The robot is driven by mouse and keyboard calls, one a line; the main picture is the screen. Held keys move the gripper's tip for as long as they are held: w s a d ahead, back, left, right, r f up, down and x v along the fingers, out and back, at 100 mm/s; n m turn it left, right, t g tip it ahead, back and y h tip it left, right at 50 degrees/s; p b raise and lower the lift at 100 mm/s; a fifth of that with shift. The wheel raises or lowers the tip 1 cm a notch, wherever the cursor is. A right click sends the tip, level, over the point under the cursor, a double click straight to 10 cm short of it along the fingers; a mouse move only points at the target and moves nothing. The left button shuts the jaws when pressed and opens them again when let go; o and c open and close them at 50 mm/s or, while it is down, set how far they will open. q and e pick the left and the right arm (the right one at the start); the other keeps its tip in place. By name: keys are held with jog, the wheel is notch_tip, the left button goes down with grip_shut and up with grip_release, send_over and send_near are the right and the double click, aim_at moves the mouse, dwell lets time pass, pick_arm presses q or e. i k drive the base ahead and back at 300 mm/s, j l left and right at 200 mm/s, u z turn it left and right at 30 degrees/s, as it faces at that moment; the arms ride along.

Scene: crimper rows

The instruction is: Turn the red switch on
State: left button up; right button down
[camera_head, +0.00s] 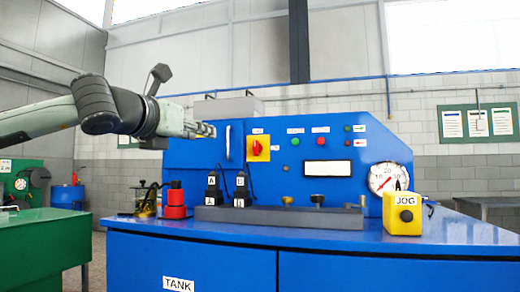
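The red switch (257,149) is a rotary knob on a yellow plate on the front of the blue machine (340,190). Its exact handle angle is too small to read. My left gripper (211,130) reaches in from the left at a height a little above the switch. Its fingertips point right and appear to the left of the knob, apart from it in the picture. The fingers are seen side-on and small, so their opening is unclear. My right gripper is not in view.
A vertical handle (228,142) stands between my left fingertips and the switch. Black plugs (212,188) and a red stack-shaped part (175,204) stand below. A round gauge (388,180) and a yellow JOG box (403,214) are at the right. The blue front tabletop is partly clear.

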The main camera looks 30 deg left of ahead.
aim_at(258, 148)
jog(key=i+j, duration=0.15)
jog(key=i, duration=0.2)
jog(key=i+j, duration=0.2)
jog(key=i, duration=0.15)
jog(key=i+j, duration=0.15)
jog(key=i, duration=0.2)
